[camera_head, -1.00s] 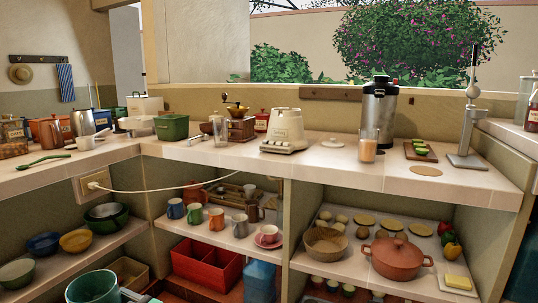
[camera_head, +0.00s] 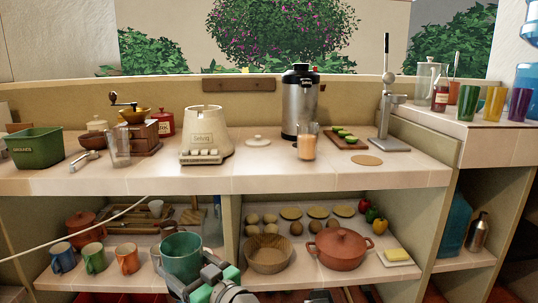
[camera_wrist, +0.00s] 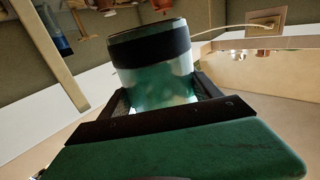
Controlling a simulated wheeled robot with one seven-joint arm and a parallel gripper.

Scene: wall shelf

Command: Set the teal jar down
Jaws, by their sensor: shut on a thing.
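The teal jar (camera_head: 182,257) is held in my gripper (camera_head: 207,272) at the bottom of the head view, in front of the lower shelf. It looks upright there, and its open top shows. In the wrist view the jar (camera_wrist: 152,75) sits between the two dark fingers of my gripper (camera_wrist: 160,95), which are shut on its sides. The jar is apart from the counter and the shelf boards as far as I can see.
The tiled counter (camera_head: 330,177) holds a grinder base (camera_head: 206,135), a steel urn (camera_head: 300,100), a glass (camera_head: 307,142) and a green crate (camera_head: 35,147). The lower shelf holds mugs (camera_head: 94,257), a basket (camera_head: 268,254) and a red pot (camera_head: 340,248). The counter's front middle is clear.

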